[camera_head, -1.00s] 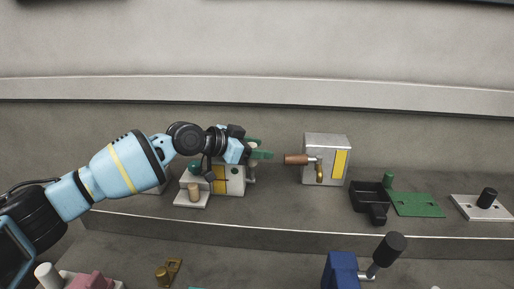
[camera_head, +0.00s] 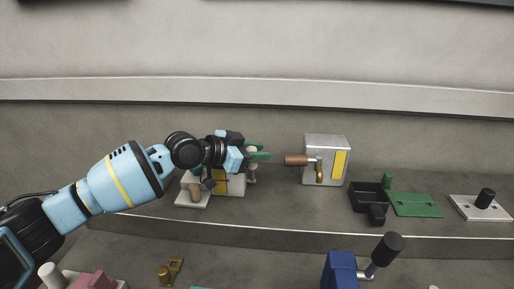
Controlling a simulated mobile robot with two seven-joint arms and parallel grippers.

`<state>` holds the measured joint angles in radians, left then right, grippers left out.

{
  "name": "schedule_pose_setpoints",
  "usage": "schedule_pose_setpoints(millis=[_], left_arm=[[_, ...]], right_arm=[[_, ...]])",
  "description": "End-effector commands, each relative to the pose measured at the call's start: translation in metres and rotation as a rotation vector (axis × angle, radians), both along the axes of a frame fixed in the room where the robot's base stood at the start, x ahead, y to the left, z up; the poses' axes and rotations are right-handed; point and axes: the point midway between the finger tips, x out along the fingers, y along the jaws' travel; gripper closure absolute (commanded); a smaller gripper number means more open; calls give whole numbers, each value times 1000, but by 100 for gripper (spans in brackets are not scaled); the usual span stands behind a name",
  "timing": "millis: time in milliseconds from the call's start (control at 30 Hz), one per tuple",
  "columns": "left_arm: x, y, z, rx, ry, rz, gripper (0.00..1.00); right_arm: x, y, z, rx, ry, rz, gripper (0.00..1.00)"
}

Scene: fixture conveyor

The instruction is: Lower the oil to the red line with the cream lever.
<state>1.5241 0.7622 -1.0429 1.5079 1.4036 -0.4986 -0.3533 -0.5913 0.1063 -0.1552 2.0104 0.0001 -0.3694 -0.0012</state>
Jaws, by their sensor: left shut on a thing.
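A white box with a yellow gauge strip (camera_head: 222,186) stands on the ledge, partly hidden behind my left gripper and wrist. The cream lever (camera_head: 252,152) sits at the box's right side. The oil level and a red line are too small or hidden to make out. My right gripper is not in view.
A grey box with a brown handle (camera_head: 296,160) and yellow strip stands just right of my gripper. Further right are a black tray (camera_head: 364,196), a green plate (camera_head: 418,205) and a white plate with a black knob (camera_head: 487,198). A blue fixture (camera_head: 341,270) stands in front, below.

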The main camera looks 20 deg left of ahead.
Motion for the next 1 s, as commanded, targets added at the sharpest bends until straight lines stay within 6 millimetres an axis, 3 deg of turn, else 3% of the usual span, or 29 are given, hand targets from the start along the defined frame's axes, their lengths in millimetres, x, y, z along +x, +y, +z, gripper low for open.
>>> schedule_pose_setpoints(millis=[333, 767, 800, 933, 1000], left_arm=[[-23, -4, -6, 42, -209, -1, 100], [-26, -5, -7, 51, -243, 0, 100], [-26, -5, -7, 51, -243, 0, 69], [-26, -5, -7, 51, -243, 0, 52], [-25, -5, -6, 50, -243, -1, 51]], right_arm=[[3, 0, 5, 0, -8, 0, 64], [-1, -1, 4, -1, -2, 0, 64], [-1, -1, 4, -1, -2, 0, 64], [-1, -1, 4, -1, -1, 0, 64], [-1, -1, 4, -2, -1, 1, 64]])
